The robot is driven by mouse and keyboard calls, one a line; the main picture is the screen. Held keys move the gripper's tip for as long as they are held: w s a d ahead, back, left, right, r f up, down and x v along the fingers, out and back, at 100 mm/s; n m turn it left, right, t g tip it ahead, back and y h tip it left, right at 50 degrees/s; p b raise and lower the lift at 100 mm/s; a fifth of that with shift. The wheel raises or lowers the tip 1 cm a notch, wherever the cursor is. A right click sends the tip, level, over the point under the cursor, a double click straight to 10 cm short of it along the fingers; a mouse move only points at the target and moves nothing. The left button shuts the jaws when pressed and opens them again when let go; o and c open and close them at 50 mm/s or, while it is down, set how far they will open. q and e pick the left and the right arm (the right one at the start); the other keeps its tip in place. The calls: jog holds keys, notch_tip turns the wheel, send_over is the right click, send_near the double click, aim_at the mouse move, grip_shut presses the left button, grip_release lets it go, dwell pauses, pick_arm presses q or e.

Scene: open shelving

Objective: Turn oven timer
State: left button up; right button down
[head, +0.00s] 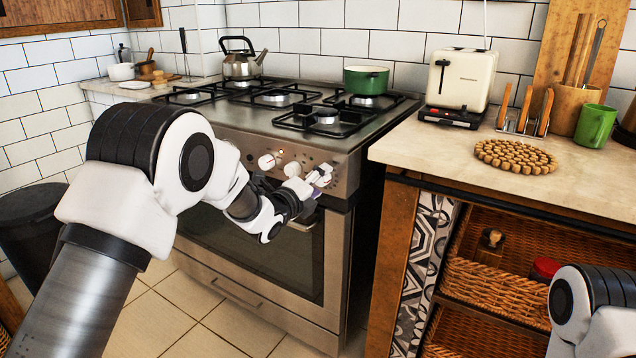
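The oven (262,252) has a steel front with a control panel below the hob. White knobs show on the panel, one at the left (267,162) and one nearer the middle (292,169). My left gripper (326,176) is at the right part of the panel, in front of the knobs there. It covers that part, so I cannot tell which knob is the timer or whether the fingers touch one. The fingers are too small to tell open from shut. Only part of my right arm shows at the lower right; its gripper is out of view.
A kettle (241,66) and a green pot (366,80) stand on the hob. The counter at the right holds a toaster (461,80), a cork trivet (515,156) and a green mug (595,125). Wicker baskets (500,285) sit below. A dark bin (30,230) stands at the left.

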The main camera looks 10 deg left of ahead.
pick_arm(q)
jog(key=shift+s, duration=0.1)
jog(key=f+v, duration=0.1)
jog(key=v, duration=1.1)
jog(key=shift+r, duration=0.45)
